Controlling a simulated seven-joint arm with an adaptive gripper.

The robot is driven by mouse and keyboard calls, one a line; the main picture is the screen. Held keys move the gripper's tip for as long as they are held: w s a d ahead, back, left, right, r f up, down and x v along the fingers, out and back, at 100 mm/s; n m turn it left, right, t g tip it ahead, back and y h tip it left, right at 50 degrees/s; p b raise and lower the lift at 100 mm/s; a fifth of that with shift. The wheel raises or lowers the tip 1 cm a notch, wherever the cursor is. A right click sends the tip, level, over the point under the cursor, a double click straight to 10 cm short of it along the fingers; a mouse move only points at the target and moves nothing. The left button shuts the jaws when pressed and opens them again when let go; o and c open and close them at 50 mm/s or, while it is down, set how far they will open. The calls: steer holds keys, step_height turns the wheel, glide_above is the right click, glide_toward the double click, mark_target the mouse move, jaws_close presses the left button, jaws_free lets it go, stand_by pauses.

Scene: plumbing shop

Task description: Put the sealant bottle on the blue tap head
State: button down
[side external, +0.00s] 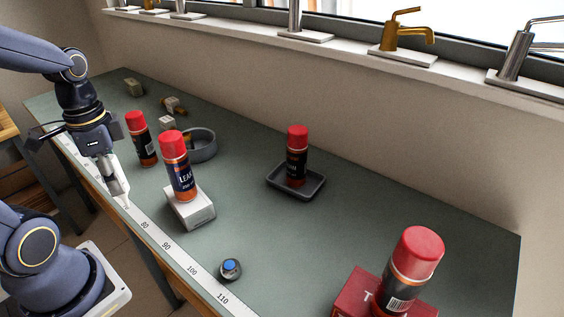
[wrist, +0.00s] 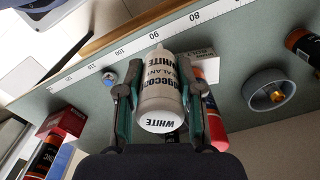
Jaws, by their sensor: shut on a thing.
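The sealant bottle (wrist: 160,92) is white with dark lettering, and it fills the middle of the wrist view. My gripper (wrist: 160,95) is shut on it, with a finger on each side. In the side external view my gripper (side external: 113,185) is at the left, above the front edge of the bench, and the white bottle is mostly hidden there. The blue tap head (side external: 230,266) is a small dark round knob with a blue top near the front edge of the bench. It also shows in the wrist view (wrist: 110,77), apart from the bottle.
A red-capped can (side external: 178,170) stands on a white box (side external: 191,212) between my gripper and the tap head. Other red-capped cans stand on a black tray (side external: 314,187), a red box (side external: 352,287) and the bench. A grey ring (side external: 205,150) lies behind. Bench around the tap head is clear.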

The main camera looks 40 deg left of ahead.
steer(key=s+d+r+m, duration=0.1)
steer(key=s+d+m, duration=0.1)
steer(key=d+m, duration=0.5)
steer(key=s+d+r+m, duration=0.1)
steer(key=s+d+m, duration=0.25)
steer(key=d, duration=0.55)
steer(key=shift+m, duration=0.35)
steer(key=shift+w+d+f, duration=0.7)
steer(key=shift+w+f, duration=1.45)
steer(key=shift+w, duration=0.15)
steer(key=shift+w+d+f, duration=0.65)
steer(key=shift+w+f, duration=1.5)
steer(key=shift+w, duration=0.15)
steer(key=shift+w+d+f, duration=0.7)
steer(key=shift+w+f, duration=1.45)
steer(key=shift+w, duration=0.15)
steer(key=shift+f, duration=0.1)
steer(key=c, duration=0.7)
jaws_free()
steer(key=shift+c, duration=0.2)
